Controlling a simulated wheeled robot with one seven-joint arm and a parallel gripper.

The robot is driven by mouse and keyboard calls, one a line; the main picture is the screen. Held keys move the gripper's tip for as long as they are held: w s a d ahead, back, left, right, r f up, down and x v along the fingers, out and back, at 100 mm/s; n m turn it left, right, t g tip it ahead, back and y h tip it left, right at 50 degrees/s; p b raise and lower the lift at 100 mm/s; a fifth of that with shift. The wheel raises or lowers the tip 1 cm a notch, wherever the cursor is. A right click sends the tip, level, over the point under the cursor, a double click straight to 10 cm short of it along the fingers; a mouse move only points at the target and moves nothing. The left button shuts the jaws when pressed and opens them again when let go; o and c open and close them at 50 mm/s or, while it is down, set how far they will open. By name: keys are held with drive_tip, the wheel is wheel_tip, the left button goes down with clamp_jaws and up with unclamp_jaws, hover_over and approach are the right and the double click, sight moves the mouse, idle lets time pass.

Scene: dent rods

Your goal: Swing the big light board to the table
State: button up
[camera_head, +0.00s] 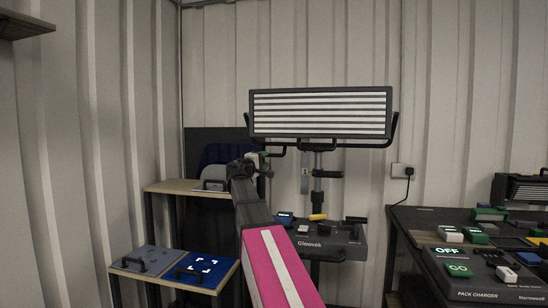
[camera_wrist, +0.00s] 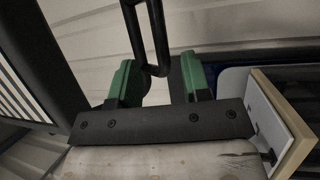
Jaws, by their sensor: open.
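The big light board (camera_head: 320,113) is a wide dark frame with bright white stripes. It stands upright in a yoke on a post in front of the back wall. Its striped face also shows at the left edge of the wrist view (camera_wrist: 18,100). My gripper (camera_head: 262,160) is below the board's lower left corner. In the wrist view my gripper (camera_wrist: 157,68) has its two green fingers apart, with the end of a dark looped handle (camera_wrist: 161,35) between them. I cannot tell whether either finger touches it. The dark work table (camera_head: 412,222) is at the right.
The post's base unit (camera_head: 325,243) carries small items below the board. A pack charger (camera_head: 480,275) and several blocks crowd the right table. A low stand with blue and grey panels (camera_head: 205,272) and a wooden shelf (camera_head: 165,187) are at the left.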

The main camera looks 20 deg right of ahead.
sight(272, 156)
drive_tip(key=x, duration=0.7)
drive_tip(key=shift+w, duration=0.1)
clamp_jaws()
